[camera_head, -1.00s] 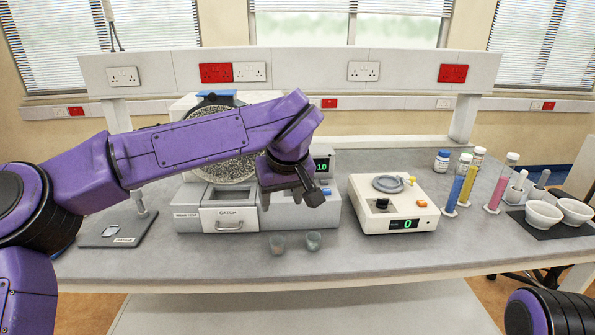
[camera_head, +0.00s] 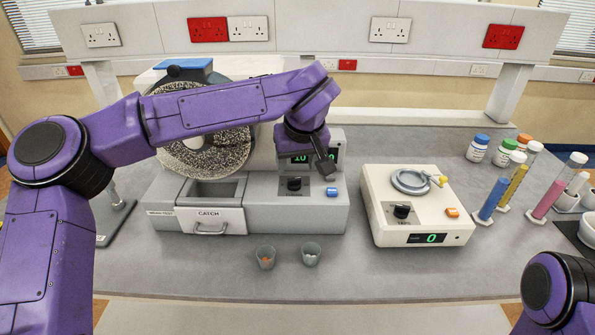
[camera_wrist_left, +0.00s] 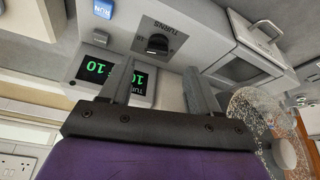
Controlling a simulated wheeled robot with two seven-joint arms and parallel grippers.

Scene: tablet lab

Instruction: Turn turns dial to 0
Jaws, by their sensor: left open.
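The turns dial (camera_head: 294,183) is a black knob on the front of the grey drum machine (camera_head: 250,215). It also shows in the left wrist view (camera_wrist_left: 157,45), under the printed word TURNS. The green display (camera_head: 300,158) above the dial reads 10, and in the left wrist view two display windows (camera_wrist_left: 97,68) both show 10. My left gripper (camera_head: 326,168) is open and empty, up and to the right of the dial, partly in front of the display. In the left wrist view its two fingers (camera_wrist_left: 157,80) stand apart, with the dial beyond them. My right gripper is out of view.
A blue button (camera_head: 332,192) sits right of the dial. The catch drawer (camera_head: 208,227) is at the machine's lower left. Two small cups (camera_head: 266,257) stand in front. A cream instrument (camera_head: 420,215) with a 0 display stands to the right, with bottles and tubes beyond.

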